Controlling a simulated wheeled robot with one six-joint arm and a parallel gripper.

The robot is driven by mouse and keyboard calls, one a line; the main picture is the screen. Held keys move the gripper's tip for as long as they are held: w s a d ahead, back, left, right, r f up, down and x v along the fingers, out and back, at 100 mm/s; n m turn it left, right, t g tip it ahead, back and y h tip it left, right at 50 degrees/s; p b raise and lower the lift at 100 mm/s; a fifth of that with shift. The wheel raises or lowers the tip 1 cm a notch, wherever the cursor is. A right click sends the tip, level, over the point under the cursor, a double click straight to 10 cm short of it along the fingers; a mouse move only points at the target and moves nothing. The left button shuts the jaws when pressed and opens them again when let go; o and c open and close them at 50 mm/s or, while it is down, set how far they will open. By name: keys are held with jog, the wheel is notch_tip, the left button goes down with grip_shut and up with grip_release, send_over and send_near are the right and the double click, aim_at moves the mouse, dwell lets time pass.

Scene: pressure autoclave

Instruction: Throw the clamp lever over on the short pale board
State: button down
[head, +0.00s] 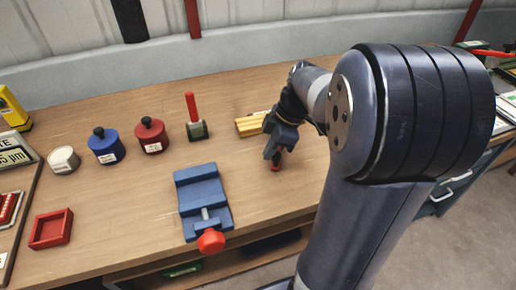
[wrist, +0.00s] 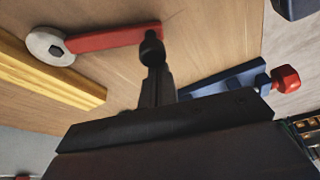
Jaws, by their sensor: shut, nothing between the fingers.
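A red lever (wrist: 112,37) on a round grey pivot (wrist: 50,46) lies across the wrist view, beside a pale yellow board (wrist: 45,75). The board also shows in the head view (head: 250,124), partly hidden behind my arm. My gripper (wrist: 152,50) is shut and empty. Its dark tips overlap the lever's free end in the wrist view; I cannot tell whether they touch it. In the head view my gripper (head: 273,158) points down, with a small bit of red (head: 275,168) showing at its tips. My arm and gripper hide the rest of the lever there.
A blue vise (head: 203,200) with a red knob (head: 211,241) stands left of my gripper at the bench's front. An upright red handle (head: 191,105) on a dark base stands behind. Red (head: 151,135) and blue (head: 105,146) pots stand further left. Bare bench lies between vise and gripper.

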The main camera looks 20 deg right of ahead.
jog(key=d+n, duration=0.1)
jog(key=s+d+n+g, duration=0.1)
jog(key=d+n, duration=0.1)
jog(key=d, duration=0.1)
jog(key=shift+s+n, duration=0.35)
jog(key=shift+n, duration=0.05)
jog(key=shift+d, duration=0.3)
jog(key=shift+s+d, duration=0.15)
jog(key=shift+d, duration=0.5)
